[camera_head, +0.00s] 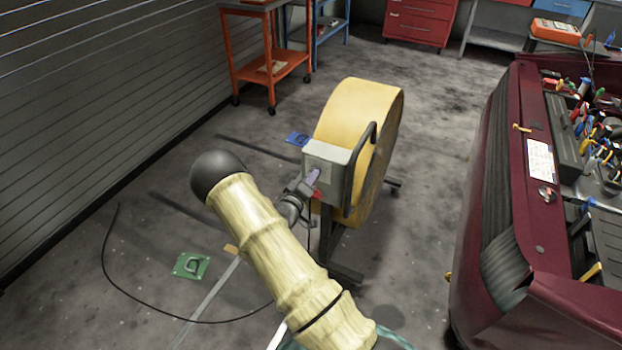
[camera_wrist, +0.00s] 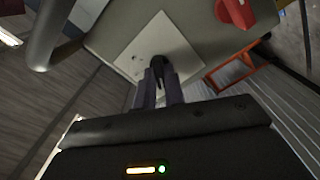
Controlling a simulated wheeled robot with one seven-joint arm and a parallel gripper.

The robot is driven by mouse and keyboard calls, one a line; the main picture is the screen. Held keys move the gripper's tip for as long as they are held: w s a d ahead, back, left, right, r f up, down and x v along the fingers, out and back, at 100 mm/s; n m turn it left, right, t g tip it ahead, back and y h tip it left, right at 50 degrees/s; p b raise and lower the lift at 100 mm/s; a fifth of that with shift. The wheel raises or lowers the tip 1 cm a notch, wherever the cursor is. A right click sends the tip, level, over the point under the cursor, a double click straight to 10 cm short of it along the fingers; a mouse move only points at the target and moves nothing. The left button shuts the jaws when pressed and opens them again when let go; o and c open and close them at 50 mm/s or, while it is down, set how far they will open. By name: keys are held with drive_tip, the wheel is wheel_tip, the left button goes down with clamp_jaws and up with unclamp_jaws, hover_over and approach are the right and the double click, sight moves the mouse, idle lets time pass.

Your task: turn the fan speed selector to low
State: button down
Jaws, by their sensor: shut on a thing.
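The yellow drum fan (camera_head: 360,125) stands on the floor ahead, with a grey control box (camera_head: 325,160) on its near side. The box also fills the top of the wrist view (camera_wrist: 118,28), with a pale plate (camera_wrist: 150,45) on its face. A dark fan speed selector knob (camera_wrist: 168,62) sits on that plate. My gripper (camera_wrist: 160,75) is shut on the knob, its two fingers on either side of it. In the head view my gripper (camera_head: 313,180) reaches the box face. The knob's pointer and the speed marks are too small or covered to read.
A red part (camera_wrist: 235,12) sits on the box near the plate. A dark tubular handle (camera_head: 362,165) runs beside the box. A maroon car (camera_head: 490,210) with an open engine bay stands at right, an orange cart (camera_head: 235,55) at the back. A black cable (camera_head: 108,250) crosses the floor.

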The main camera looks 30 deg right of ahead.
drive_tip(key=shift+f+m, duration=0.1)
drive_tip(key=shift+m, duration=0.4)
drive_tip(key=shift+m+b, duration=1.95)
drive_tip(key=shift+m, duration=1.55)
drive_tip(key=c, duration=1.5)
unclamp_jaws()
drive_tip(key=v, duration=1.7)
drive_tip(key=shift+s+a+p, duration=0.15)
drive_tip(key=shift+s+p, duration=0.1)
drive_tip(key=shift+p, duration=0.05)
